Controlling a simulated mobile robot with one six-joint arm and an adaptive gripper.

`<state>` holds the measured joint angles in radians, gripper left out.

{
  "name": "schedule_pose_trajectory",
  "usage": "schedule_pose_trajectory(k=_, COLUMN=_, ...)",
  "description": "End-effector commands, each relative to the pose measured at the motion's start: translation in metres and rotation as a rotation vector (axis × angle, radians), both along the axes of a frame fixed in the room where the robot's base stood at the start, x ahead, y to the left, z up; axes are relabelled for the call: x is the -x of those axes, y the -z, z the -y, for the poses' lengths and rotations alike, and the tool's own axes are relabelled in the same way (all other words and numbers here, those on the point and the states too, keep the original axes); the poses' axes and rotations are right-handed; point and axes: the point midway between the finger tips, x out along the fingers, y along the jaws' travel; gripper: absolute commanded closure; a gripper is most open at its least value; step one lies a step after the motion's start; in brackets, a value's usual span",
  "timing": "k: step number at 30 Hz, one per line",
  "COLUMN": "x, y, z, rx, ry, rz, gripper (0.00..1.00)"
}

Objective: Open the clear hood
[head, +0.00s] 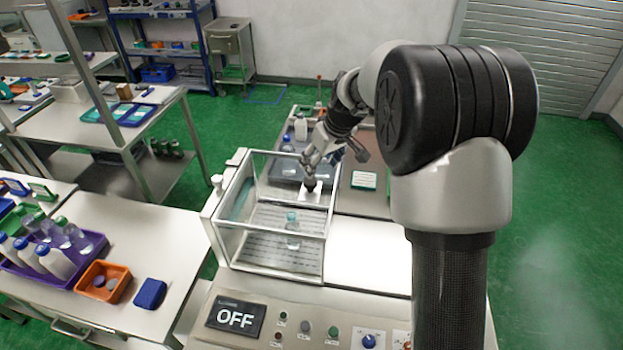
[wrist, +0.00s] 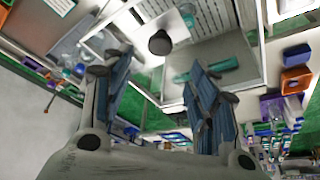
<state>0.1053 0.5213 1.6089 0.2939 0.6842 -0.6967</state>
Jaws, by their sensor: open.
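The clear hood (head: 262,222) is a box of see-through panels in a white frame, sitting down on the machine in the head view. A black round knob (head: 310,186) stands on a white plate at the hood's far right side. The knob also shows in the wrist view (wrist: 160,43), ahead of the fingertips. My gripper (head: 318,163) is just above and behind the knob. In the wrist view its two blue-grey fingers (wrist: 158,72) are spread apart with nothing between them. I cannot tell whether a finger touches the knob.
A clear bottle with a teal cap (head: 292,232) stands inside the hood. A panel reading OFF (head: 235,316) and several buttons are in front. A side table at left holds a purple tray (head: 92,254) and an orange bin (head: 103,295). The white deck (head: 370,255) right of the hood is clear.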

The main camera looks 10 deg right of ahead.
Motion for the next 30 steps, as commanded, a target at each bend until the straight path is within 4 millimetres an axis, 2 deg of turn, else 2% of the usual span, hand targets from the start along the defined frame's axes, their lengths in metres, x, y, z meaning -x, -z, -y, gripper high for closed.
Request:
schedule_pose_trajectory(k=1, x=-0.004, y=0.013, z=-0.002, rx=-0.001, ry=-0.001, rz=-0.003, gripper=0.46)
schedule_pose_trajectory(k=6, x=-0.017, y=0.047, z=-0.008, rx=0.0, ry=0.0, rz=-0.003, gripper=0.46)
schedule_pose_trajectory(k=13, x=-0.031, y=0.082, z=-0.013, rx=-0.001, ry=0.001, rz=-0.001, gripper=0.46)
schedule_pose_trajectory(k=18, x=-0.036, y=0.095, z=-0.015, rx=0.0, ry=0.001, rz=0.0, gripper=0.46)
schedule_pose_trajectory(k=28, x=-0.037, y=0.097, z=-0.015, rx=0.0, ry=0.001, rz=0.001, gripper=0.46)
schedule_pose_trajectory(k=30, x=-0.037, y=0.097, z=-0.015, rx=0.0, ry=0.001, rz=0.0, gripper=0.51)
